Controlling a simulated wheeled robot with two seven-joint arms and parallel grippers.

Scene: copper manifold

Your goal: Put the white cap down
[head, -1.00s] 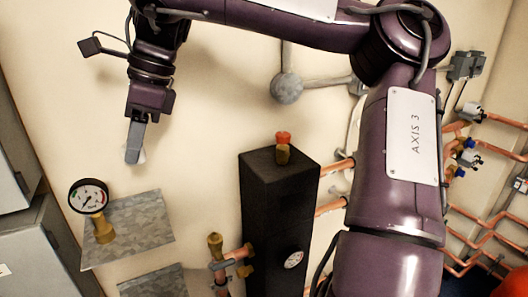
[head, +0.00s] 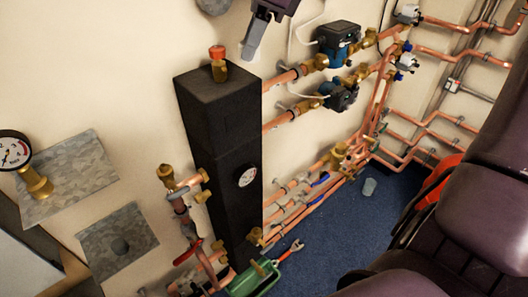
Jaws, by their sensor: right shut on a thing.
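My right gripper (head: 252,45) hangs down from the top edge of the head view, right of and close to the top of the black column. Its grey fingers are shut on the white cap, which the fingers almost fully hide against the cream wall. My left gripper is not in view.
The black column (head: 215,118) has a brass valve with a red top (head: 218,62) on it. Left are two metal shelves; the upper shelf (head: 85,170) bears a brass gauge (head: 22,160), the lower (head: 95,240) a dark round piece. Blue pumps (head: 338,42) and copper pipes fill the right.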

